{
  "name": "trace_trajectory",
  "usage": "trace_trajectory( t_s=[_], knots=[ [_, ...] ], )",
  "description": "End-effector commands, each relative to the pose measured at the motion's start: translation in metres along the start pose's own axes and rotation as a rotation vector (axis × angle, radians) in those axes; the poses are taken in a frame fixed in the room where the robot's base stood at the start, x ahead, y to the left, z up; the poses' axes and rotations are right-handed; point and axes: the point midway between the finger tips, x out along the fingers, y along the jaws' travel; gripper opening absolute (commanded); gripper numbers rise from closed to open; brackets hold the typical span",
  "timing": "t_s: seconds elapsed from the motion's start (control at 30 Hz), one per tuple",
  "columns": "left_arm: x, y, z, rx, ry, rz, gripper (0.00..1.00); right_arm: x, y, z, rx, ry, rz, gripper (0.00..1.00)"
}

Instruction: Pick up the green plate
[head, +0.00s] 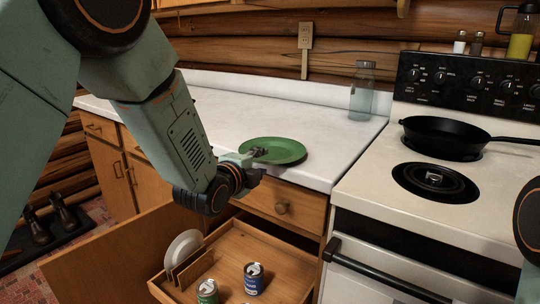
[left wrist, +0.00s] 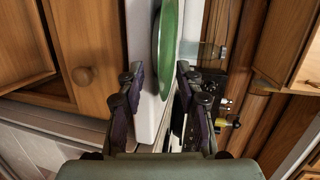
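The green plate (head: 278,150) lies on the white countertop (head: 230,110), close to its front edge. In the left wrist view the plate (left wrist: 168,45) shows edge-on, its rim reaching into the gap between the fingers. My left gripper (head: 256,157) is at the plate's near left rim in the head view. Its two fingers (left wrist: 160,75) stand apart on either side of the rim in the left wrist view, with space visible between them and the plate. I cannot tell whether either finger touches it. My right gripper is not in view.
Below the counter an open drawer (head: 230,262) holds cans (head: 254,278) and white plates (head: 183,248). A glass jar (head: 362,92) stands at the back of the counter. The stove with a black pan (head: 443,136) is to the right. The counter left of the plate is clear.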

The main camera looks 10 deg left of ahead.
Motion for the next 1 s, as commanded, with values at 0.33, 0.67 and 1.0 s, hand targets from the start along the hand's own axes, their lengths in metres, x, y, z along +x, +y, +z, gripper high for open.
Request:
trace_trajectory(
  t_s=[0.33,0.67,1.0],
  knots=[
    [0.0104,0.0002,-0.002,0.0,-0.001,0.001,0.35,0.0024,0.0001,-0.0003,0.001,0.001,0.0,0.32],
    [0.0101,0.0002,-0.0022,0.0,0.0,0.001,0.11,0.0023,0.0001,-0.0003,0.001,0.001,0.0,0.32],
    [0.0101,0.0002,-0.0019,0.0,-0.001,0.001,0.0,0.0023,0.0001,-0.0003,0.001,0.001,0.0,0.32]
  ],
)
